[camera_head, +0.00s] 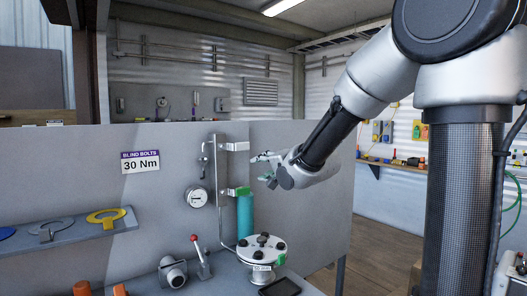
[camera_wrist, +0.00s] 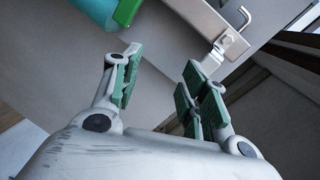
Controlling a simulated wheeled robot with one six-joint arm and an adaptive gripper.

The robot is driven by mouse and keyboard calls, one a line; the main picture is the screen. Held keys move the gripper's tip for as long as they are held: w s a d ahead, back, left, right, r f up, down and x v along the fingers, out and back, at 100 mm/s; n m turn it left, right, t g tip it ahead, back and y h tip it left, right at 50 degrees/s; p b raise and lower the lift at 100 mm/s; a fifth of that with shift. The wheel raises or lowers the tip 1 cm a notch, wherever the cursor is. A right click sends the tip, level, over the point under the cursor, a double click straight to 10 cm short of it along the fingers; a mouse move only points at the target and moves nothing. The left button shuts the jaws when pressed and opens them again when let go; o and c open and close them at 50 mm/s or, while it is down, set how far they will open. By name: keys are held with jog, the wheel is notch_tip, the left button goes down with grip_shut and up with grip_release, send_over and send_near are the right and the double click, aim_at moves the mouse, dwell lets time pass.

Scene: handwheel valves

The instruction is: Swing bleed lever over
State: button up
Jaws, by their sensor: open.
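A lever with a red ball knob (camera_head: 194,238) stands on the bench beside a round grey fitting; it leans slightly. A small pipe with a fitting (camera_head: 205,158) runs up the panel above a gauge; I cannot tell which of the two is the bleed lever. My gripper (camera_head: 262,168) is open and empty, apart from the red-knobbed lever, and right of the panel's upper metal bracket (camera_head: 237,146). In the wrist view its green-padded fingers (camera_wrist: 160,72) are spread with nothing between them. A metal bracket (camera_wrist: 210,22) is beyond them. The red knob is not in that view.
A teal cylinder (camera_head: 244,215) in a green clamp stands below my gripper, behind a round bolted flange (camera_head: 262,247). A pressure gauge (camera_head: 197,197) is on the panel. A shelf (camera_head: 60,240) with ring tools is at left. Orange pieces (camera_head: 82,288) stand at the front.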

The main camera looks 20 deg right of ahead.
aim_at(244, 146)
notch_tip(244, 146, up, 6)
jog(key=a+f+m+t+y, duration=0.1)
jog(key=m+t+y, duration=0.1)
jog(key=m, duration=0.1)
jog(key=x, duration=0.9)
jog(key=shift+r, duration=0.15)
jog(key=shift+w, duration=0.1)
jog(key=shift+c, duration=0.4)
jog(key=c, duration=0.7)
jog(key=shift+r, duration=0.1)
